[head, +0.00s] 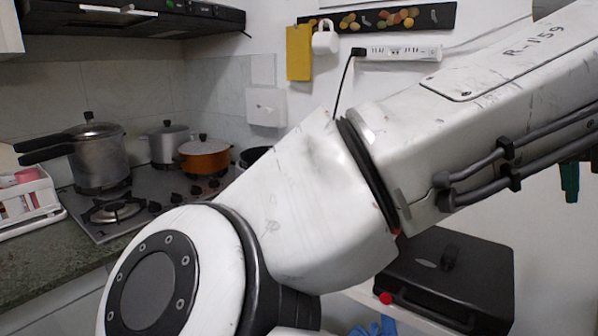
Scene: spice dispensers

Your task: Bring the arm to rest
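My white arm (300,200) fills the middle and right of the head view. A round joint (150,285) shows at the lower left, and a thick link (480,110) runs up to the upper right edge. Dark cables run along that link. My gripper is outside the picture, so its state is hidden. No spice dispensers can be made out.
A stove (125,215) with a pressure cooker (97,155), a grey pot (168,145) and an orange pot (203,156) stands at the left. A dish rack (28,205) sits on the counter (40,265). A black case (450,275) lies on a shelf behind my arm.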

